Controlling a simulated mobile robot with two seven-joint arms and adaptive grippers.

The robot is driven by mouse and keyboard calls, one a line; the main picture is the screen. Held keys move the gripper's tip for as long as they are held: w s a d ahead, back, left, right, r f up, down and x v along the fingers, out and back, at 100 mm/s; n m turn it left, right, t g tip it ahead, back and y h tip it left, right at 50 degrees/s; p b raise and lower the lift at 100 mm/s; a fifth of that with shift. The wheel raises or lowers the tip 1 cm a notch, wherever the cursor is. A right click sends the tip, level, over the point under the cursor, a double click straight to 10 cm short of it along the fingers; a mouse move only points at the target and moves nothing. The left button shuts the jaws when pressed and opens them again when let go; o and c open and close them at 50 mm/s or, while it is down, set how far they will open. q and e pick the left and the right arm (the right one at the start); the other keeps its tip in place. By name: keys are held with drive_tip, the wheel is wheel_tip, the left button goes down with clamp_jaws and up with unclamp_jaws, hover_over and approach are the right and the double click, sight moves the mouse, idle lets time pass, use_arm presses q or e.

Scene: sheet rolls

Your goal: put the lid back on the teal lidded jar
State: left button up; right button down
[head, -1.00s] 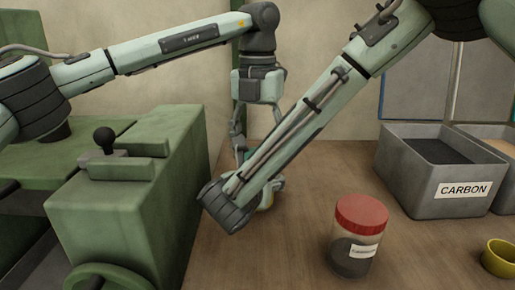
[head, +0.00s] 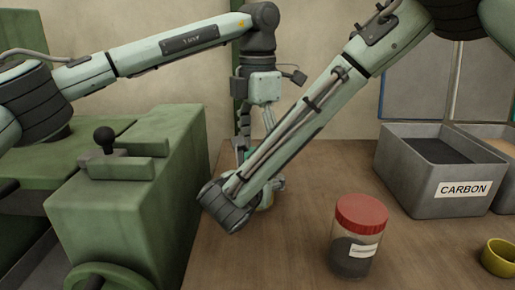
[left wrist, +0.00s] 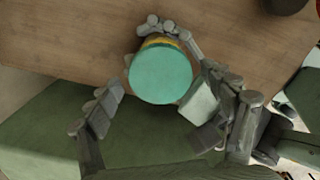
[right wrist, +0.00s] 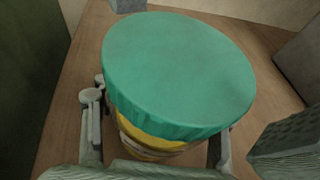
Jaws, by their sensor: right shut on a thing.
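The teal lid (right wrist: 180,70) lies over the top of the jar (right wrist: 155,142), whose yellow side shows below its edge in the right wrist view. The lid also shows from above in the left wrist view (left wrist: 160,77). I cannot tell whether it is fully seated. My right gripper (right wrist: 160,150) is shut on the jar, with a finger at each side below the lid. My left gripper (left wrist: 155,98) is open above the lid, its fingers apart on either side. In the head view my right forearm hides most of the jar.
A red-lidded jar (head: 355,240) stands at the front right. A grey carbon bin (head: 432,185) and a yellow cup (head: 500,257) are further right. A green machine (head: 140,190) borders the left. The wooden table (head: 300,240) is clear between machine and red-lidded jar.

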use_arm(q)
drive_tip(key=shift+r, duration=2.3)
drive_tip(key=shift+c, duration=0.5)
drive_tip(key=n, duration=0.3)
drive_tip(key=shift+d+r, duration=0.1)
drive_tip(key=shift+r, duration=0.25)
drive_tip(key=n, duration=0.2)
drive_tip(key=r+n, duration=0.1)
drive_tip(key=n, duration=0.2)
drive_tip(key=shift+s, duration=0.1)
drive_tip(key=n, duration=0.2)
drive_tip(key=r+n, duration=0.1)
drive_tip(key=n, duration=0.1)
drive_tip(key=shift+n, duration=0.4)
drive_tip(key=n, duration=0.4)
drive_tip(key=shift+r, duration=0.4)
